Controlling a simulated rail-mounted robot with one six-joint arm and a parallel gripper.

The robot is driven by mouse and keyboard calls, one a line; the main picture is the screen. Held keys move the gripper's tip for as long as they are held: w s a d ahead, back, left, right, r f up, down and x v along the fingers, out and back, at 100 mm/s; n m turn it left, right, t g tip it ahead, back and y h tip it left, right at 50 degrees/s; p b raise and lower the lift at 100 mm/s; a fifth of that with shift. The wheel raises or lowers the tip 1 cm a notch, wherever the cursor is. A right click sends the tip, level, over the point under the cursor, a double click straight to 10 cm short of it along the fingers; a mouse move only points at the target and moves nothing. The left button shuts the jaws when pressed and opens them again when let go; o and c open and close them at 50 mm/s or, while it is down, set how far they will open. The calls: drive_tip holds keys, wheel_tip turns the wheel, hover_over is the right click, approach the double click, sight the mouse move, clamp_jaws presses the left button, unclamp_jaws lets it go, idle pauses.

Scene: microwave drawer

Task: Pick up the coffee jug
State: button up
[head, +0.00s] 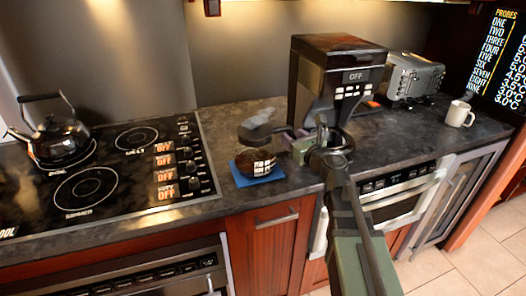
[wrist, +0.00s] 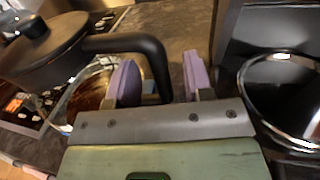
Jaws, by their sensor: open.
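The coffee jug (head: 254,160) is a dark glass pot with a black lid and black handle. It stands upright on a blue mat (head: 262,180) on the counter, between the stove and the coffee maker. It also shows at the left of the wrist view (wrist: 48,52). My gripper (head: 297,146) is to the right of the jug at handle height. In the wrist view, my gripper (wrist: 159,80) has its two purple pads apart, with the jug's black handle (wrist: 150,48) curving down between them. A gap shows between the handle and the right pad; contact with the left pad cannot be told.
A black coffee maker (head: 335,70) stands behind my gripper. A round part with a shiny rim (wrist: 285,100) is close on its right. A toaster (head: 414,76) and a white mug (head: 458,114) are farther right. The stove (head: 125,175) with a kettle (head: 60,138) is left.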

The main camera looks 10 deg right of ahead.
drive_tip(key=shift+x, duration=0.9)
clamp_jaws()
drive_tip(key=shift+r, duration=0.15)
